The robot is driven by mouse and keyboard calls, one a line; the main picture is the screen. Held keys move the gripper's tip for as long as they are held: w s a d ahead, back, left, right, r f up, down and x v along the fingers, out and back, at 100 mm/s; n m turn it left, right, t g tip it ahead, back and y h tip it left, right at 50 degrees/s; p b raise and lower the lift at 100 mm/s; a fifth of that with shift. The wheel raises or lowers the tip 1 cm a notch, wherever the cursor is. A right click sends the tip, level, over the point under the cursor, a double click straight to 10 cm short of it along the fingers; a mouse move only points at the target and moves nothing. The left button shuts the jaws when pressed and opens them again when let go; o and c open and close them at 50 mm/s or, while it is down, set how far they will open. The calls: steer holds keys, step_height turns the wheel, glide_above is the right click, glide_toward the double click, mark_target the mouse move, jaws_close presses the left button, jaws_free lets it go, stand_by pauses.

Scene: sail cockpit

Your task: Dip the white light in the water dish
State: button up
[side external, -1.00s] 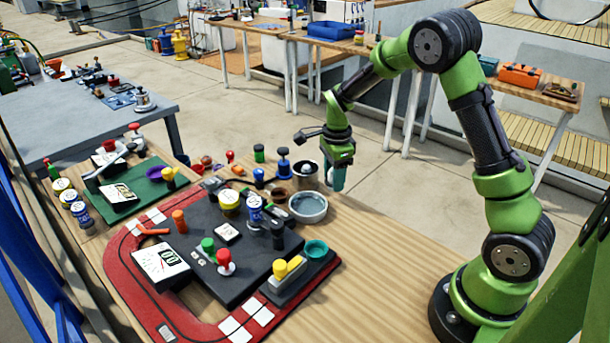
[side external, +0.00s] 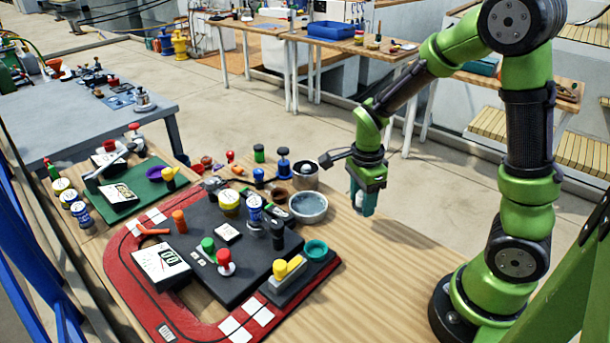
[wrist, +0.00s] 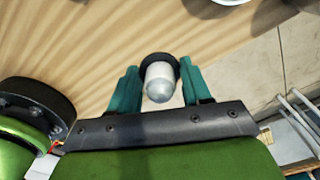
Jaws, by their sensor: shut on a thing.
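My gripper (side external: 364,203) hangs above the bare wood at the right of the table, pointing down. In the wrist view, its two teal fingers (wrist: 160,88) are shut on the white light (wrist: 160,82), a small white cylinder with a rounded grey end and a dark collar. In the side view the light is mostly hidden between the fingers. The water dish (side external: 308,207), a round grey bowl with bluish-grey contents, stands to the left of my gripper, apart from it. A piece of a pale round rim shows at the top edge of the wrist view.
A dark pot (side external: 305,174) stands behind the dish, and a blue-topped plunger (side external: 283,163) is near it. A black panel (side external: 225,265) with buttons and small jars lies to the left on a red mat (side external: 172,315). The wood at the front right is clear.

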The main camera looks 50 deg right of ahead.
steer(key=w+a+r, duration=0.2)
steer(key=w, duration=0.4)
steer(key=w+a+r, duration=0.2)
steer(key=w, duration=0.5)
steer(key=shift+s+f, duration=0.15)
steer(key=shift+f, duration=3.7)
step_height(320, 180, up, 9)
